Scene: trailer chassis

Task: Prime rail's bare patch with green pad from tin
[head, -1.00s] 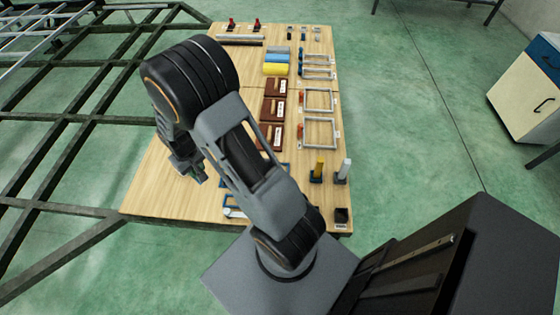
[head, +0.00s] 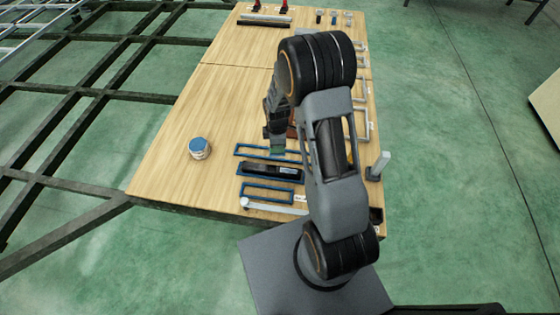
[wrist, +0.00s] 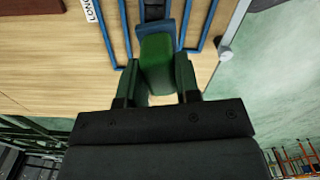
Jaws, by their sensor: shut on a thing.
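A green pad (wrist: 160,62) is between the two fingers of my gripper (wrist: 157,82) in the wrist view, with a blue part at its far end. My gripper is shut on it. In the head view my gripper (head: 277,146) hangs over the table by the blue frames, and the pad is only a small green spot there. A small whitish tin with a blue top (head: 199,148) stands on the table to the left of my gripper. Dark chassis rails (head: 62,188) run along the left. I cannot make out a bare patch on them.
Blue outline frames (head: 268,187) lie on the wooden table (head: 170,165), the middle one holding a black item (head: 275,171). A grey post (head: 379,165) stands near the right edge. The table's left part is clear around the tin. Green floor is open on the right.

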